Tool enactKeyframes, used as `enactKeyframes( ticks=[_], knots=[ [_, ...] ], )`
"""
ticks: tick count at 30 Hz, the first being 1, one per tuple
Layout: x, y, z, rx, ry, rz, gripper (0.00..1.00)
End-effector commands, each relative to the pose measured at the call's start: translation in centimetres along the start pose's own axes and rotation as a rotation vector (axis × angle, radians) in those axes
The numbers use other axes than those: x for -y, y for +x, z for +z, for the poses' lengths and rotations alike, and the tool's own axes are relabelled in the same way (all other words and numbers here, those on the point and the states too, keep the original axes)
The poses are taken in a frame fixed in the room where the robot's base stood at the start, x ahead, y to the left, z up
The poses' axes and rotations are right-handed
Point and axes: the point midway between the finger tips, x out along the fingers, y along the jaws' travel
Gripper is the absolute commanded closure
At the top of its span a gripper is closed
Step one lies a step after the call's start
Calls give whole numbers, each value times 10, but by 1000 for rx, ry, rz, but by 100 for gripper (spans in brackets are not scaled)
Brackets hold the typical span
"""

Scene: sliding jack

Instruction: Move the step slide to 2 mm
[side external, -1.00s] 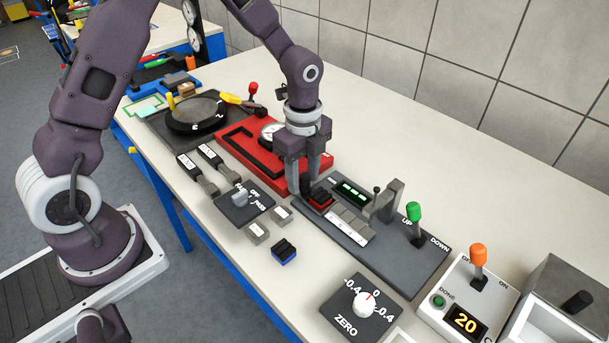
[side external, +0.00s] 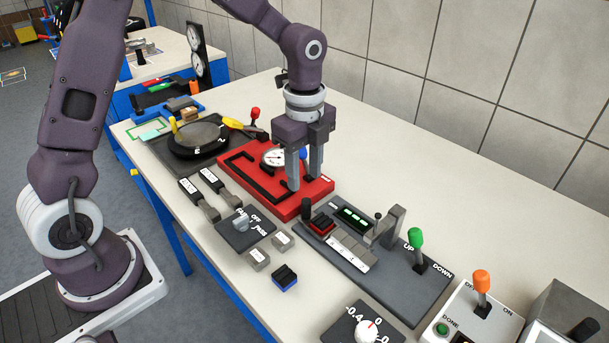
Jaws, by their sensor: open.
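The sliding jack sits on a dark grey plate (side external: 385,290) on the bench. At its left end is a small red and black block (side external: 321,225), with a dark upright post (side external: 306,208) beside it. A row of grey stepped blocks (side external: 350,247) with a white marked strip lies to the right of it; the markings are too small to read. I cannot tell which part is the step slide. My gripper (side external: 304,180) is open and empty, fingers pointing down. It is above the right end of the red base, up and left of the red and black block, apart from it.
A green display (side external: 354,217) and a grey upright bracket (side external: 390,228) stand behind the steps. A green-topped UP/DOWN lever (side external: 416,238) is to the right. The red base (side external: 262,190) carries a dial gauge (side external: 274,158). The bench behind the plate is clear.

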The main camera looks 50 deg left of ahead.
Motion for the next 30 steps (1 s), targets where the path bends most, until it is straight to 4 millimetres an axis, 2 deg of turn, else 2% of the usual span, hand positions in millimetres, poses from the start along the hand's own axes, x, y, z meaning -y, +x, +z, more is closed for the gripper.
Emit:
enactKeyframes(
  ticks=[15, 26, 29, 30],
  knots=[
    [1, -66, 0, -1, -1, -3, 59],
    [-1, -73, 0, 1, -8, -4, 59],
    [-20, -92, 1, 18, -125, -49, 59],
    [-35, -106, 3, 25, -225, -87, 59]
  ],
)
